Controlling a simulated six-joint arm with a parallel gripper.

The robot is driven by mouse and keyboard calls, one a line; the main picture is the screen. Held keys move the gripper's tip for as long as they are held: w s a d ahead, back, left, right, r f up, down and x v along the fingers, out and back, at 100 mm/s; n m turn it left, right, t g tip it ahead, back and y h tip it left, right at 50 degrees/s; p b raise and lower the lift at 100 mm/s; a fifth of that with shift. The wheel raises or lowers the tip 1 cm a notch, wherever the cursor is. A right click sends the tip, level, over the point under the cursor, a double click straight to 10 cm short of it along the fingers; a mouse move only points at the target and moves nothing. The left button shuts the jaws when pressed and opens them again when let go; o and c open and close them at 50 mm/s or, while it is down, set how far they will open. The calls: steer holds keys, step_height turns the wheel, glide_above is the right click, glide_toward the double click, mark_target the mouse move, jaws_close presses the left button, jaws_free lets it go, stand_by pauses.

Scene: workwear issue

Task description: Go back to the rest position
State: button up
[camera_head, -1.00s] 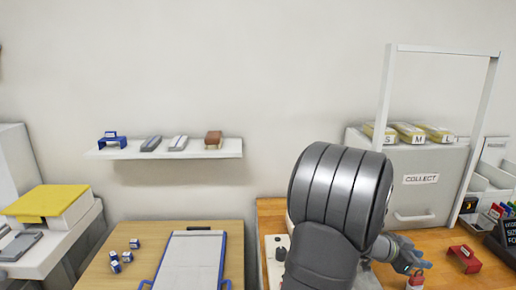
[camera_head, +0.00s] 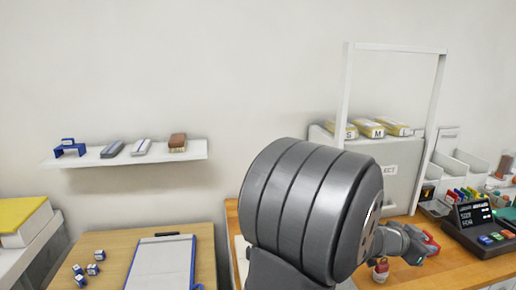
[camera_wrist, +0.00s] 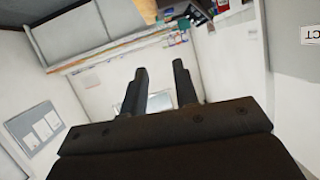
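My gripper (camera_head: 412,243) is in the head view, at the right end of my large dark grey arm link, above the wooden counter (camera_head: 452,272). In the wrist view my gripper (camera_wrist: 161,85) shows two dark fingers apart, with nothing between them. The wrist view looks past the fingers to a white wall and shelving, seen tilted. In the head view a red item (camera_head: 432,244) lies just behind or beside the gripper; I cannot tell whether they touch. A small red-topped stamp-like item (camera_head: 381,269) stands left of the gripper. My arm hides part of the counter.
A grey collect cabinet (camera_head: 402,172) with a white frame and yellow packets stands behind my arm. A dark display unit (camera_head: 481,228) with buttons is at the right. A wall shelf (camera_head: 95,158) and a clipboard (camera_head: 160,265) are at the left. Open air lies above the arm.

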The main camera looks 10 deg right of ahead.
steer(key=w+d+f+n+t, duration=0.1)
steer(key=w+d+f+t, duration=0.25)
steer(key=w+d, duration=0.3)
steer(key=shift+g+y, duration=0.3)
steer(key=shift+g, duration=0.15)
steer(key=f, duration=0.7)
steer(key=shift+w+f, duration=0.25)
step_height(320, 180, up, 7)
steer(key=s+a+r+m+g, duration=0.1)
steer(key=s+a+r+g, duration=0.2)
steer(key=s+a, duration=0.5)
steer(key=shift+s+r, duration=0.2)
steer(key=shift+r, duration=0.45)
steer(key=shift+d, duration=0.15)
